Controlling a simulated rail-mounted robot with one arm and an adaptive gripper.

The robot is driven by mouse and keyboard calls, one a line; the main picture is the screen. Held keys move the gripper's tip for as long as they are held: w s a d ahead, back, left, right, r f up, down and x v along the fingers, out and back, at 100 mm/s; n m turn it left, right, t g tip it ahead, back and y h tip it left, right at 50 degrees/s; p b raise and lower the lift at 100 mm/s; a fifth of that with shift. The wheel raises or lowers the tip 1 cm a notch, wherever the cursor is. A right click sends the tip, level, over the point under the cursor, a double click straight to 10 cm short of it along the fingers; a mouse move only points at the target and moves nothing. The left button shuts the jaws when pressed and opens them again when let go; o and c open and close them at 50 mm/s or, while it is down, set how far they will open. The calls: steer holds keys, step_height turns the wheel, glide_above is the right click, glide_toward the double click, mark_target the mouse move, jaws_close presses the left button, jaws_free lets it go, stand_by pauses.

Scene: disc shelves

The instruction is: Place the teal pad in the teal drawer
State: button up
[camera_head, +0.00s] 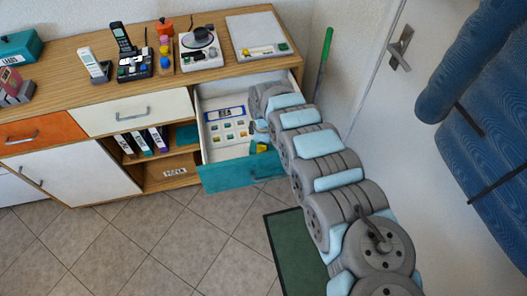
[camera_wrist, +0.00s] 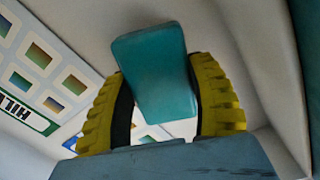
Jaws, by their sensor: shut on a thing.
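The teal pad (camera_wrist: 152,62) shows in the wrist view as a small block between the two yellow fingers of my gripper (camera_wrist: 160,98). The fingers are shut on it. The teal drawer (camera_head: 238,173) is pulled open at the right end of the cabinet. In the head view, my gripper (camera_head: 260,147) is low inside the drawer's right part, near the front panel. My arm hides much of that side, and I cannot make out the pad there. I cannot tell whether the pad touches the drawer floor.
A printed sheet with coloured squares (camera_head: 228,128) lies in the left part of the drawer. The wooden cabinet top (camera_head: 70,65) above holds phones, a scale and a tray (camera_head: 257,35). A green stick (camera_head: 324,48) stands right of the cabinet, near the door.

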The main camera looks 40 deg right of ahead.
step_height(320, 180, down, 2)
steer(key=shift+s+a+f, duration=0.1)
steer(key=o, duration=1.1)
step_height(320, 180, up, 12)
steer(key=p, duration=0.3)
steer(key=shift+r+p, duration=0.2)
steer(key=shift+p, duration=0.1)
